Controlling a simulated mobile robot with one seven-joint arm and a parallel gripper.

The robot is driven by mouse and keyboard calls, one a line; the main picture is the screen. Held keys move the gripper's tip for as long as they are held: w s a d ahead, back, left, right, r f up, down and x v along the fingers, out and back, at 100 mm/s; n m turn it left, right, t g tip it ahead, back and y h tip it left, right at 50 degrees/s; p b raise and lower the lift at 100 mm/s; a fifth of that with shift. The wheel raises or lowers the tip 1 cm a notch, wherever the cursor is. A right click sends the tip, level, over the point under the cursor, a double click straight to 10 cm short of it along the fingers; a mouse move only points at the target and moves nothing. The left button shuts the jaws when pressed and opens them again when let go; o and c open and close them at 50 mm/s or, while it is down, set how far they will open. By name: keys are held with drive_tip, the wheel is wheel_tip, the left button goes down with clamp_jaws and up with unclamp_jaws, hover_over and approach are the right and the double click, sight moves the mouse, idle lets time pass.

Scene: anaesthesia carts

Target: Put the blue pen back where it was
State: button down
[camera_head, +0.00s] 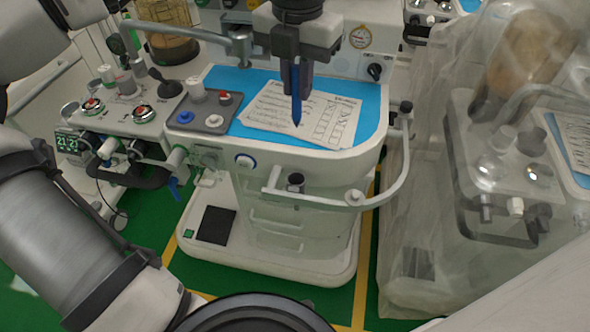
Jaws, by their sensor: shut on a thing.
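My gripper (297,68) points down over the cart's blue work surface (228,83). It is shut on the blue pen (296,100), which hangs upright with its tip down. The pen is in front of the white printed sheets (325,122) that lie on the blue surface. I cannot tell whether the tip touches the paper or is above it. The pen's upper part is hidden between the fingers. A small dark cup-like holder (296,183) sits at the cart's front rail, below the pen in the picture.
A grey tray (207,117) with knobs sits left of the sheets. A white rail (400,170) curves around the cart's front right corner. A plastic-draped cart (440,240) stands to the right. A control panel (118,108) with gauges is at the left.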

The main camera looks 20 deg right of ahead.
wheel_tip(320, 180, down, 19)
drive_tip(key=shift+s+f+p, duration=0.1)
drive_tip(key=shift+p, duration=0.5)
drive_tip(key=shift+f, duration=0.1)
drive_tip(key=c, duration=1.9)
unclamp_jaws()
drive_tip(key=shift+b, duration=0.3)
drive_tip(key=o, duration=0.5)
